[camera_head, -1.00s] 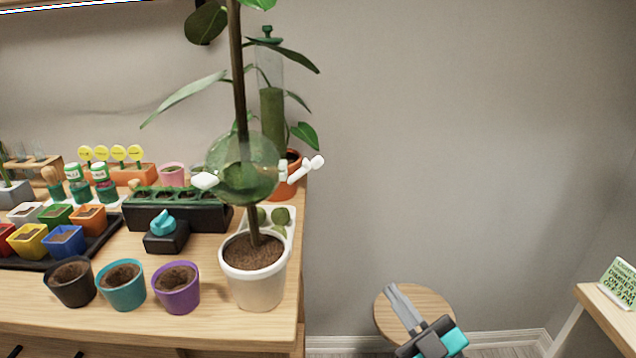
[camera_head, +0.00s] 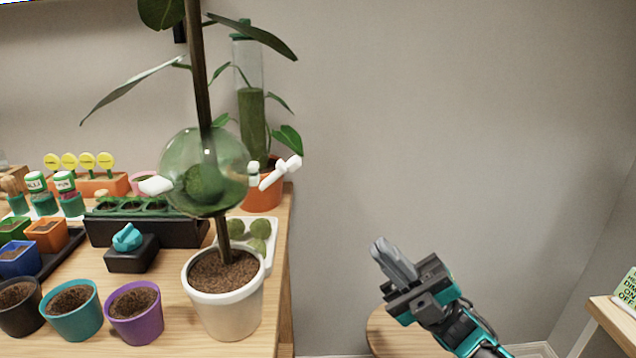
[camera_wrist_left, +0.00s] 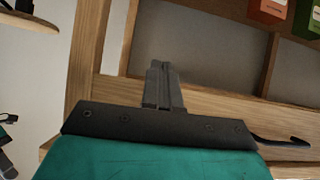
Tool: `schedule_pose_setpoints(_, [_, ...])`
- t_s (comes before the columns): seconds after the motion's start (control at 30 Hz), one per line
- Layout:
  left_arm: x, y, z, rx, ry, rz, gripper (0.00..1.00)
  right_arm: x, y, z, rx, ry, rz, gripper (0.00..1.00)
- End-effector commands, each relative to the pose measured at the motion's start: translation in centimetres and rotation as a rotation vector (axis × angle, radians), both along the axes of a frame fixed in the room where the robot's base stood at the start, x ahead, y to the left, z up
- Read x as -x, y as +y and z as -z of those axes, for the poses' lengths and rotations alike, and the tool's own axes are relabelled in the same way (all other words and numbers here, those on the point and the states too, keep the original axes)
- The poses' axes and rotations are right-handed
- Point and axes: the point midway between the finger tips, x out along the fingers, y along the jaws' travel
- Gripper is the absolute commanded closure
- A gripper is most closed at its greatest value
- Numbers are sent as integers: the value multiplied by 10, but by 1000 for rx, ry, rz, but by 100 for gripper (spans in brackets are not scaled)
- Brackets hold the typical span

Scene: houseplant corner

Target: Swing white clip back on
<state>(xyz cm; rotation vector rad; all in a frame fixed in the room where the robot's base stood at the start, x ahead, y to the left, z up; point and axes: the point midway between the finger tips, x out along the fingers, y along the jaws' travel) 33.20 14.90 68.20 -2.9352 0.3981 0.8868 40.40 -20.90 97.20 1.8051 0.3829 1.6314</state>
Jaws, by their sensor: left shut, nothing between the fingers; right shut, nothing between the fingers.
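A clear green-tinted globe (camera_head: 203,172) sits around the stem of the tall plant in the white pot (camera_head: 223,303). A white clip (camera_head: 280,172) sticks out from the globe's right side, angled up to the right. A second white piece (camera_head: 156,186) shows on its left side. My right gripper (camera_head: 385,247) is shut and empty, to the right of and below the globe, well apart from the clip. My left gripper (camera_wrist_left: 163,68) shows only in the left wrist view. It is shut and empty, in front of wooden shelf framing.
Purple (camera_head: 135,313), teal (camera_head: 71,312) and black pots line the table front. A black box with a teal knob (camera_head: 128,238) stands behind them. A terracotta pot (camera_head: 263,197) is behind the globe. A round stool (camera_head: 398,335) is below my right gripper.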

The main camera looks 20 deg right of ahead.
Motion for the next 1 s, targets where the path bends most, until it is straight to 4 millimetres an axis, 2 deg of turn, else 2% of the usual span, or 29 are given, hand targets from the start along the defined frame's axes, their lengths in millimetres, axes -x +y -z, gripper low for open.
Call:
schedule_pose_setpoints(0.17, [3, 0, -1, -1, 8, 0, 100, -2, 9, -13, -2, -2, -3, 100])
schedule_pose_setpoints(0.5, [2, 2, -14, -3, 2, -3, 100, -14, 52, -68, -3, -3, -3, 100])
schedule_pose_setpoints(0.7, [5, 4, -12, -6, 10, -12, 100, -21, 74, -94, -3, -1, -3, 100])
schedule_pose_setpoints(1.0, [8, 6, -12, -6, 14, -21, 100, -25, 87, -107, -2, 2, -1, 100])
